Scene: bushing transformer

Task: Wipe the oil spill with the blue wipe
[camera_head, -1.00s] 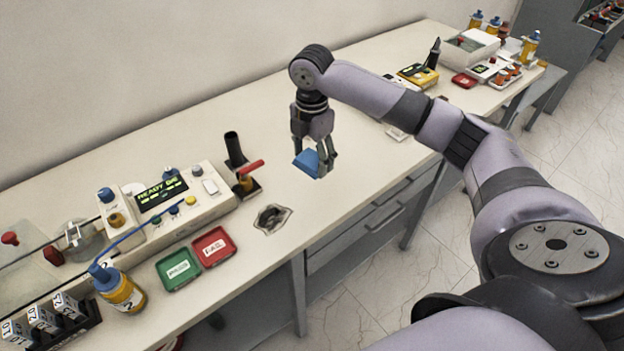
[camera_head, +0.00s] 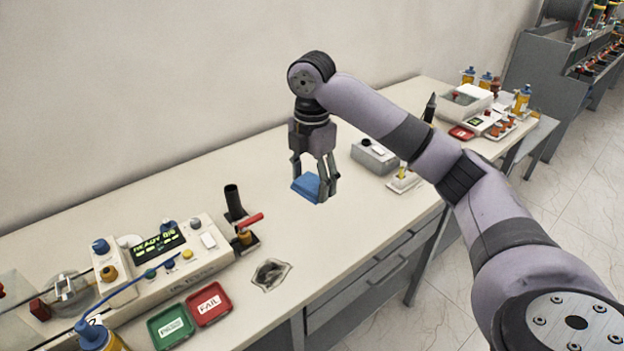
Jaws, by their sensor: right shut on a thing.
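My right gripper (camera_head: 317,188) points down over the bench and is shut on the blue wipe (camera_head: 307,187). The wipe is a small folded blue block between the fingers, close to or just above the bench top; I cannot tell whether it touches. The oil spill (camera_head: 270,274) is a dark patch with a pale irregular edge on the bench, to the lower left of the gripper and apart from the wipe. My left gripper does not show.
A device with a red handle (camera_head: 248,221) stands just beyond the spill. The tester (camera_head: 165,257) with a lit display is farther left. Green (camera_head: 171,326) and red (camera_head: 209,303) trays lie left of the spill. A grey box (camera_head: 374,156) stands right of the gripper. Bench between is clear.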

